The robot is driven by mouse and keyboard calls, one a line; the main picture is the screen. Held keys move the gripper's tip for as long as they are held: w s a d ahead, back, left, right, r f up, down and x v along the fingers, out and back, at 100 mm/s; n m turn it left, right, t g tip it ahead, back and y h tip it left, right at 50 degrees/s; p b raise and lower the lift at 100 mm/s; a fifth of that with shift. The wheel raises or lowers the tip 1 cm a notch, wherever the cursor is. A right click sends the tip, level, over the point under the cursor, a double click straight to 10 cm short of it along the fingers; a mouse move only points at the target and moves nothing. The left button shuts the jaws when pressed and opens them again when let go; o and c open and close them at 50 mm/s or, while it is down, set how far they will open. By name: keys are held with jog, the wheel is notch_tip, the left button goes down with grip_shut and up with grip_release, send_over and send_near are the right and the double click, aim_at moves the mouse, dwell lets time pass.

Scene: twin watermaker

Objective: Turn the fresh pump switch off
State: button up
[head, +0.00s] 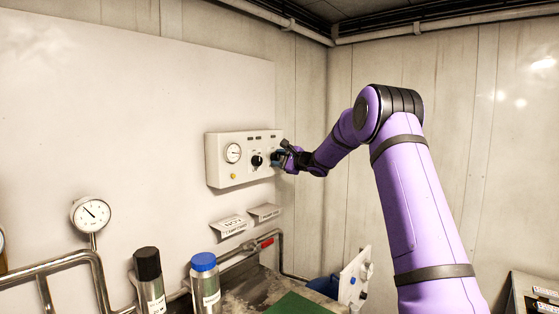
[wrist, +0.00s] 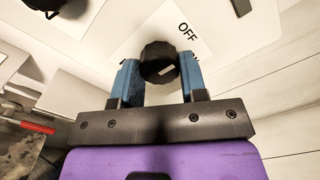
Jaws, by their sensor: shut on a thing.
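A black rotary knob (wrist: 159,63) with a white pointer line sits between the blue fingers of my gripper (wrist: 161,78) in the wrist view. The fingers are shut on the knob's two sides. An OFF label (wrist: 187,32) is printed just beyond the knob, up and to the right. In the head view my gripper (head: 279,158) is at the right end of a white wall-mounted control box (head: 215,163) and hides the knob there. Which switch this knob is cannot be read.
Below are two label plates, steel pipes (head: 70,262), and two bottles with black (head: 147,264) and blue (head: 203,261) caps. The wall to the right is bare.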

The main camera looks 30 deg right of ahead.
jog(key=shift+n, duration=0.3)
jog(key=o, duration=0.9)
jog(key=shift+s, duration=0.1)
jog(key=v, duration=1)
jog(key=shift+s+d, duration=0.15)
jog(key=shift+s, duration=0.15)
